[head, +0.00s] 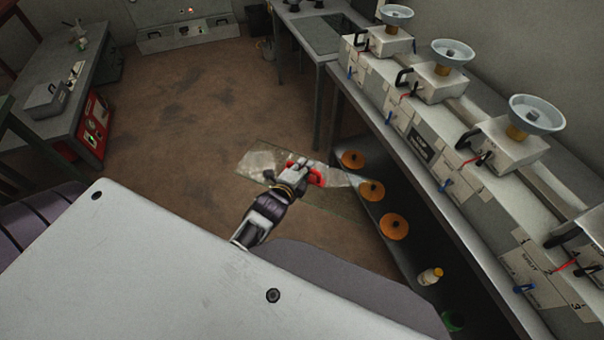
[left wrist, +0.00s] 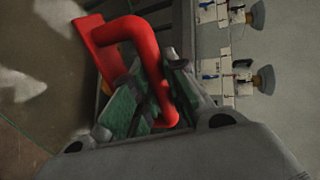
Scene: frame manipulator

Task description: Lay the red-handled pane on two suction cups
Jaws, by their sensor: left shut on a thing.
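The glass pane (head: 340,205) is see-through and shows in the middle of the head view, over the floor beside the bench. Its red handle (head: 316,176) is in the grasp of my left gripper (head: 294,178). In the left wrist view the red handle (left wrist: 136,32) passes between the green-padded fingers of my left gripper (left wrist: 152,103), which are shut on it. The suction cups are pale round dishes on boxes along the bench: a far one (head: 397,13), a middle one (head: 453,51) and a near one (head: 537,112). Nothing lies on these cups. My right gripper is not seen.
The long bench (head: 420,185) runs along the right, with its edge right of the pane. Orange discs (head: 371,190) and a bottle (head: 430,276) are on a lower shelf. Black handles and small levers stand beside the cups. The floor (head: 200,110) at left is open.

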